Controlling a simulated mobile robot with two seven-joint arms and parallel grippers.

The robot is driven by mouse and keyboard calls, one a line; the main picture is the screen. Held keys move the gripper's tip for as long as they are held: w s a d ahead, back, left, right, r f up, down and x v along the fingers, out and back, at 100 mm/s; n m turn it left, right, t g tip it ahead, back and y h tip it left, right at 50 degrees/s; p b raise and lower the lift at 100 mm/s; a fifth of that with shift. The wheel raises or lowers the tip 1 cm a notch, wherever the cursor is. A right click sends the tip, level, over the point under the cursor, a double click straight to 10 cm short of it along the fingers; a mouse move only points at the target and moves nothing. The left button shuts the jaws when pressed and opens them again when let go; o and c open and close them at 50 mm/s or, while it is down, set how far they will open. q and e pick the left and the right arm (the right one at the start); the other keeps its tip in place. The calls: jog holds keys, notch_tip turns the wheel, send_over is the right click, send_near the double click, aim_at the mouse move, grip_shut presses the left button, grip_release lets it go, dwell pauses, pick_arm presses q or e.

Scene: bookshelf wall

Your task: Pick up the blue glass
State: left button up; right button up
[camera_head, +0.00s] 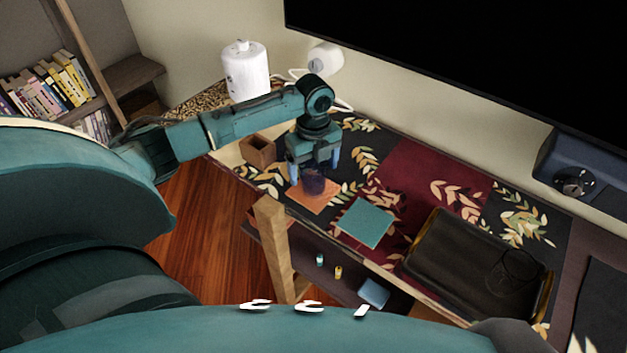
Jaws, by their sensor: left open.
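The blue glass (314,184) is a small dark blue, see-through cup on an orange square coaster (312,199) at the table's left part. My left gripper (314,172) points down over the glass, with one finger at each side of it. The jaws are open, and I cannot tell whether a finger touches the glass. The gripper body hides part of the view behind the glass. My right gripper is not in view.
A teal coaster (366,222) lies to the right. A dark tray (440,262) holds a clear glass (518,268). A brown wooden box (258,151) and a white canister (245,72) stand left of the gripper. A large dark screen (480,50) is behind the table.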

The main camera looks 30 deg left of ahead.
pick_arm(q)
jog(key=shift+f, duration=1.45)
jog(key=shift+c, duration=0.3)
jog(key=shift+r, duration=0.1)
jog(key=c, duration=1.1)
